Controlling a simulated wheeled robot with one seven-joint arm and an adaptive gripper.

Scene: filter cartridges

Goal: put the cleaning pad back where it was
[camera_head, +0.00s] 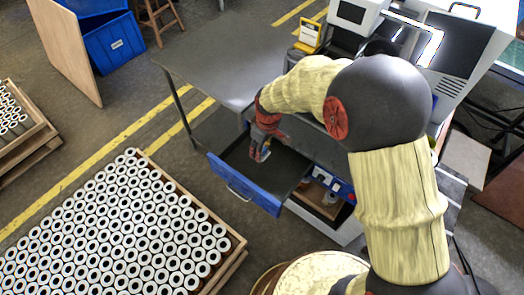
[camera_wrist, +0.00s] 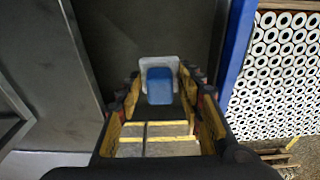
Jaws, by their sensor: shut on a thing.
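The cleaning pad (camera_wrist: 159,88) is a small blue block with a pale grey-white part around it. In the wrist view it sits between the fingertips of my gripper (camera_wrist: 160,97), which is shut on it. In the head view my gripper (camera_head: 261,149) reaches down over the open blue-fronted drawer (camera_head: 241,188), and a bit of the pad shows at its tips. The drawer's dark floor lies below and looks empty where it shows. I cannot tell whether the pad touches the drawer floor.
The grey worktop (camera_head: 215,65) is beside the drawer. A pallet of white filter cartridges (camera_head: 120,235) stands in front of it. A blue bin (camera_head: 112,42) is at the back left, and a machine (camera_head: 455,55) at the back right. An open compartment (camera_head: 322,198) is right of the drawer.

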